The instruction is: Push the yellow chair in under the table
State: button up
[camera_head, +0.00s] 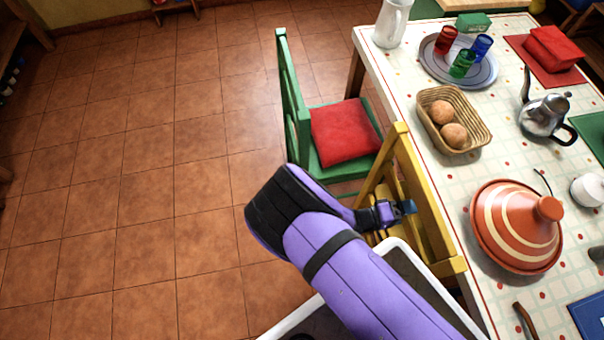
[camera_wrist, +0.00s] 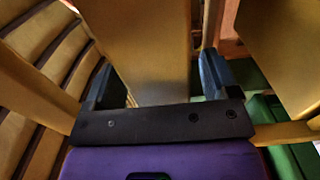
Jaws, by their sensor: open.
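The yellow chair (camera_head: 428,222) stands close along the left edge of the table (camera_head: 462,215), below the green chair in the head view. Its wooden frame rises beside the tablecloth, and my arm and the white-rimmed tray hide much of its lower part. My gripper (camera_head: 403,208) is at the chair's frame. In the wrist view, my gripper (camera_wrist: 160,82) has its two dark fingers spread, with a broad yellow board (camera_wrist: 145,45) of the chair between or just beyond them. Whether the fingers touch it cannot be told. Slats (camera_wrist: 45,60) show at left.
A green chair (camera_head: 292,95) with a red cushion (camera_head: 344,132) stands just beyond the yellow one. A bread basket (camera_head: 437,130) and a tagine (camera_head: 517,228) are near the table edge. The tiled floor (camera_head: 150,170) at left is clear.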

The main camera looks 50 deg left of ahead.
jog(key=v, duration=1.2)
jog(key=shift+a, duration=0.1)
jog(key=x, duration=1.2)
jog(key=shift+s, duration=0.1)
